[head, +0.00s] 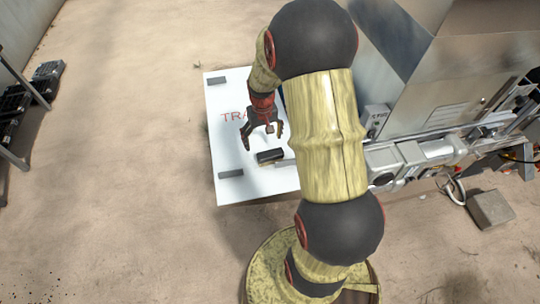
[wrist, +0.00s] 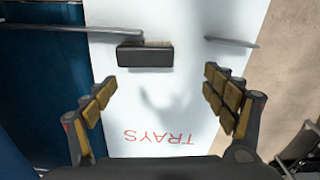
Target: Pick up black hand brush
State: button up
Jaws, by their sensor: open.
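The black hand brush (head: 270,156) lies on a white board marked with red "TRAYS" lettering (head: 215,150). In the wrist view the brush (wrist: 145,56) is a dark block with a thin tan edge behind it, beyond my fingertips and left of centre. My gripper (head: 263,140) is open and empty above the board, close to the brush in the head view. In the wrist view its two padded fingers (wrist: 160,90) are spread wide, with bare white board between them. My own arm hides the right part of the board in the head view.
A grey metal machine (head: 430,155) stands right of the board. Small dark grey bars (head: 231,174) lie at the board's left corners. A rack with black trays (head: 14,108) is at far left. A grey block (head: 490,209) sits on the floor at right. Sandy floor left is clear.

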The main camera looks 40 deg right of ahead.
aim_at(270, 153)
jog(key=o, duration=0.3)
jog(key=shift+m+g, duration=0.3)
jog(key=f, duration=0.2)
jog(key=d+f, duration=0.1)
jog(key=f, duration=0.1)
jog(key=s+d+f, duration=0.1)
jog(key=f, duration=0.2)
jog(key=shift+s+d, duration=0.1)
jog(key=shift+d, duration=0.15)
notch_tip(270, 153, down, 6)
jog(key=shift+r+b, duration=0.1)
jog(key=shift+b, duration=0.65)
jog(key=c, duration=0.3)
jog(key=c, duration=0.8)
jog(key=shift+c, duration=0.5)
